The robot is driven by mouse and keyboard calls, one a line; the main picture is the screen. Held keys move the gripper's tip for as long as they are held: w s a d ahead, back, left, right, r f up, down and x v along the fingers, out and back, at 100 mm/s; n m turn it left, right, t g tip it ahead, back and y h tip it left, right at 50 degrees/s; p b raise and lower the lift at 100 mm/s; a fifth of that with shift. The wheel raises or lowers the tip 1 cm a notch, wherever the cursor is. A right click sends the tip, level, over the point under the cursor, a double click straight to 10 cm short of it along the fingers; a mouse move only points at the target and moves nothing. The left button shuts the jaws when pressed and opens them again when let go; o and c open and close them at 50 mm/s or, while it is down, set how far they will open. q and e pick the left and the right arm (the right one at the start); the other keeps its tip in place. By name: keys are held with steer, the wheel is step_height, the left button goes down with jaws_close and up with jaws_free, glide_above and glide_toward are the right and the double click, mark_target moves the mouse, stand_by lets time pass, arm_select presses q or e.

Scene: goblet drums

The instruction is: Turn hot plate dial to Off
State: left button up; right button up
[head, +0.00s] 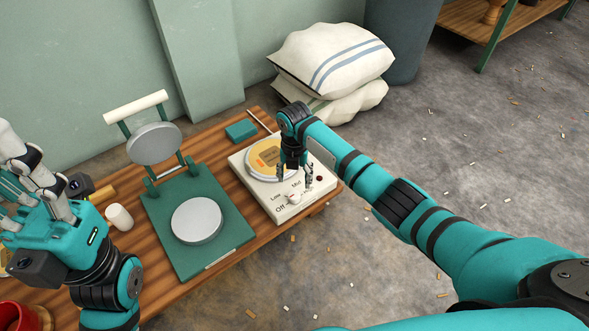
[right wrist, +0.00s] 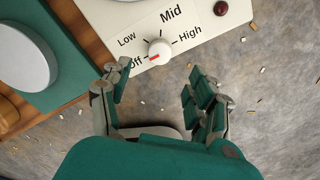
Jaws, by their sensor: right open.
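The white hot plate (head: 250,181) stands on the wooden bench. Its white dial (right wrist: 160,48) has a red mark at its lower left, on the side of the "Off" label. "Low", "Mid" and "High" are printed around it. The dial also shows in the head view (head: 295,201) at the front edge. My right gripper (head: 294,178) is over the hot plate. In the right wrist view its two fingers (right wrist: 158,80) are apart and empty, with the dial just beyond the gap, seemingly untouched. My left gripper (head: 32,178) is raised at the left; its finger opening is unclear.
A green press (head: 165,222) with grey round plates stands left of the hot plate. A white cup (head: 119,217), a green block (head: 241,130) and a red container (head: 18,317) are also on the bench (head: 258,118). Sacks (head: 330,62) lie behind. Floor is open at the right.

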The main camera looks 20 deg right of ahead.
steer(key=shift+r, duration=1.6)
